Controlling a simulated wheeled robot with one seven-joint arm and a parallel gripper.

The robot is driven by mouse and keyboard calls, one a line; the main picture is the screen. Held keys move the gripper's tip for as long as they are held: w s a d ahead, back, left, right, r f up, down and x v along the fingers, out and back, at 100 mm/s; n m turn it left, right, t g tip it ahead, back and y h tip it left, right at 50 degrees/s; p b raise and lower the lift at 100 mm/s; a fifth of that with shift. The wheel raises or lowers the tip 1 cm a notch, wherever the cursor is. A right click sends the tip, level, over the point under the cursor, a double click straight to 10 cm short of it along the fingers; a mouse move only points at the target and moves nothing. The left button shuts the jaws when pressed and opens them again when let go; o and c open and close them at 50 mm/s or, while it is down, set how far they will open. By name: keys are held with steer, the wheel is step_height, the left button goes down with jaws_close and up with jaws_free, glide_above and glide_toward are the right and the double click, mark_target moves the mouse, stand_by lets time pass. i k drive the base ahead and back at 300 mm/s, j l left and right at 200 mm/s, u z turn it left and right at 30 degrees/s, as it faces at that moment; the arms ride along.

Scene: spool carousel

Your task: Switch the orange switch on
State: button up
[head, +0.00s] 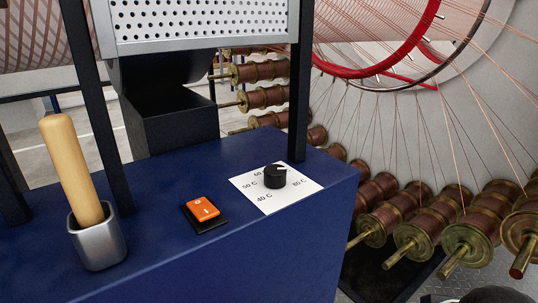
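The orange switch (203,209) is a small rocker in a black frame on top of the blue machine housing (150,255). It carries white marks, a round one on its far part and a stroke on its near part. I cannot tell for sure which side is pressed down. Nothing covers the switch.
Right of the switch, a black knob (275,176) sits on a white temperature card (262,203). Left, a wooden handle (72,170) stands in a metal cup (98,245). Dark posts (300,90) carry a perforated panel (200,22). Copper wire spools (425,215) stand beyond the right edge.

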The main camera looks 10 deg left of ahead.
mark_target(203, 210)
steer(key=k+j+u, duration=0.1)
steer(key=u, duration=0.25)
steer(key=k+j+u, duration=0.1)
steer(key=u, duration=0.3)
steer(key=j+u, duration=0.35)
steer(key=k+l, duration=0.05)
steer(key=l, duration=0.05)
